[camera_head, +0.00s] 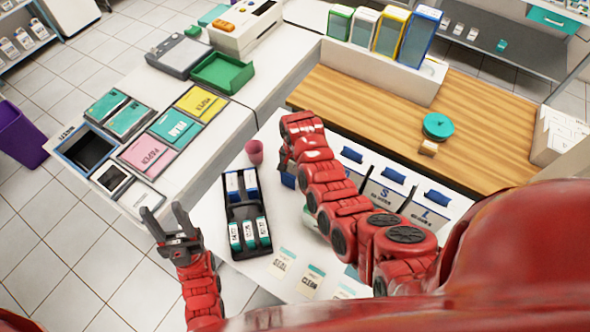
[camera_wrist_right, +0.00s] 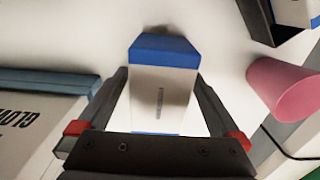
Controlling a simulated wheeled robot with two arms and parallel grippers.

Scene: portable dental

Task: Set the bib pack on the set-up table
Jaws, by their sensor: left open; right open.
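A white pack with blue ends (camera_wrist_right: 164,88), its small print unreadable, stands on the white table (camera_wrist_right: 60,30) in the right wrist view. I take it for the bib pack. My right gripper (camera_wrist_right: 165,100) is open, with a finger on each side of the pack; I cannot tell whether they touch it. In the head view a blue part of the pack (camera_head: 288,180) shows beside my right arm, which hides most of that gripper. My left gripper (camera_head: 168,222) is open and empty, left of the black caddy. I cannot tell which surface is the set-up table.
A pink cup (camera_head: 254,152) and a black caddy (camera_head: 236,251) with blue-and-white and green-and-white packs stand left of my right arm. Glove boxes (camera_head: 385,190) stand right of it. Label cards (camera_head: 310,280) lie in front.

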